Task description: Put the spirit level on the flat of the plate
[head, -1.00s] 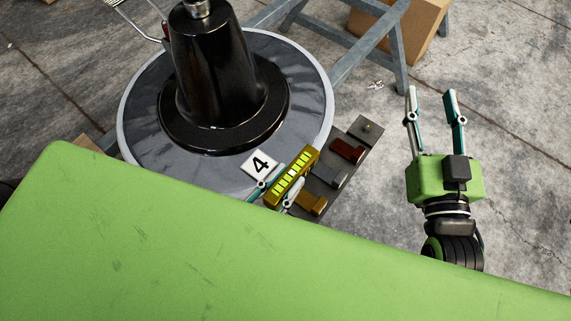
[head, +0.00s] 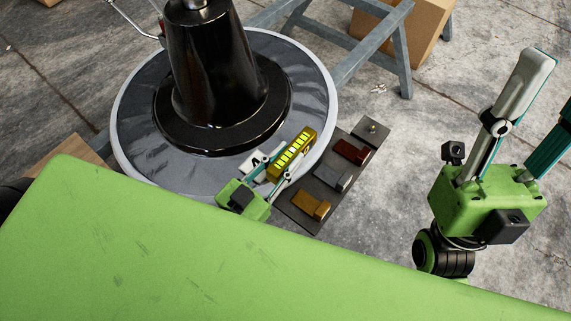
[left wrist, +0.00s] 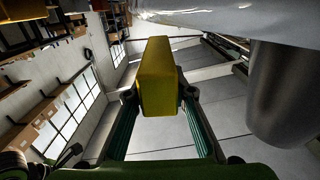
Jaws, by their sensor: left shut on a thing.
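The spirit level (head: 293,154) is a yellow bar with bright segments along its face. My left gripper (head: 272,170) is shut on it and holds it over the right front part of the round grey plate (head: 150,155), near the rim. I cannot tell whether the level touches the plate. In the left wrist view the yellow level (left wrist: 158,80) sits between the two fingers, with a pale surface (left wrist: 225,17) along the top. My right gripper (head: 555,88) is open and empty at the right, over the floor; its far finger is cut off by the frame edge.
A black column (head: 210,70) rises from the plate's middle. A white card (head: 250,160) is partly hidden by my left fingers. A dark tray (head: 297,213) holding red, grey and amber blocks lies right of the plate. A grey trestle (head: 375,40) and cardboard box (head: 410,35) stand behind.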

